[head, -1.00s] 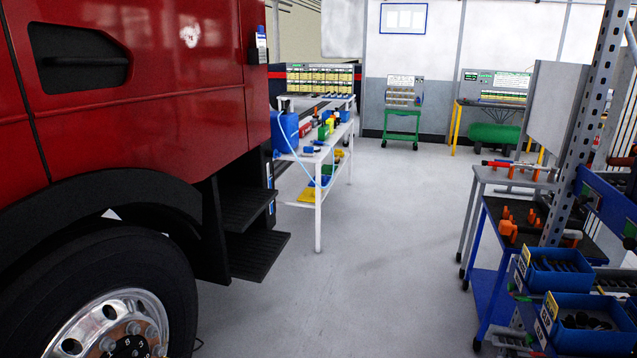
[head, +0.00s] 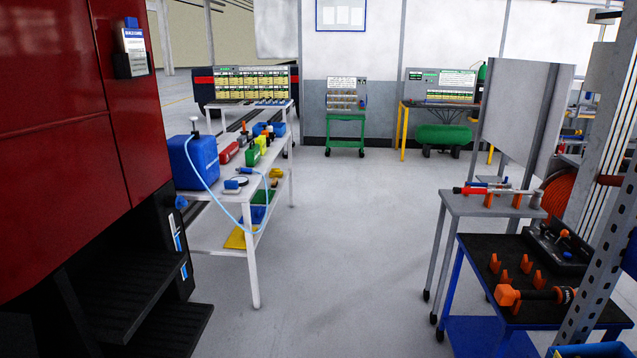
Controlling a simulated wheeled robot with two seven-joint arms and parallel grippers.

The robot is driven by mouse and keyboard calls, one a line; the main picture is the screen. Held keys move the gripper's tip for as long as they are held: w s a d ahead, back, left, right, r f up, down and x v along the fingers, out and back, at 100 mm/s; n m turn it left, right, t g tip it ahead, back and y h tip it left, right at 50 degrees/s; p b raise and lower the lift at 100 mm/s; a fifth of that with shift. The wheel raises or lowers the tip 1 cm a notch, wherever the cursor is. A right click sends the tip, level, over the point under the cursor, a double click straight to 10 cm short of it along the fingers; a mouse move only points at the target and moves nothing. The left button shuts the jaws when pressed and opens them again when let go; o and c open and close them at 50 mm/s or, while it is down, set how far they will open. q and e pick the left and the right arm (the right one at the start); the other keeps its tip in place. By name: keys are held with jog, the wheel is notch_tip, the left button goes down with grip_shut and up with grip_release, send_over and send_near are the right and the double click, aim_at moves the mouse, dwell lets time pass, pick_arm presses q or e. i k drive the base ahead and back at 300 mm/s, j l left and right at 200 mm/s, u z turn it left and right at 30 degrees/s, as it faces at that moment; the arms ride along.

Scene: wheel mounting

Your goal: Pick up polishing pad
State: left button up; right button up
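I cannot clearly make out a polishing pad. A small round pale item with a dark rim (head: 239,180) lies on the white table (head: 215,226), beside a small blue item (head: 231,185); it is too small to tell whether it is the pad. The table also carries a blue canister (head: 194,163) with a light blue hose, and red, green and yellow containers. Neither of my grippers is in view.
The red truck (head: 60,130) and its black steps (head: 125,285) stand at the left. A blue cart (head: 480,334) with orange tools and a grey table (head: 480,205) stand at the right. The grey floor (head: 345,260) between them is clear.

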aim_at(231, 186)
jog(key=i+u, duration=0.15)
jog(key=i, duration=0.45)
jog(key=i+l+u, duration=0.2)
jog(key=i, duration=0.35)
jog(key=i+l+u, duration=0.15)
jog(key=i, duration=0.4)
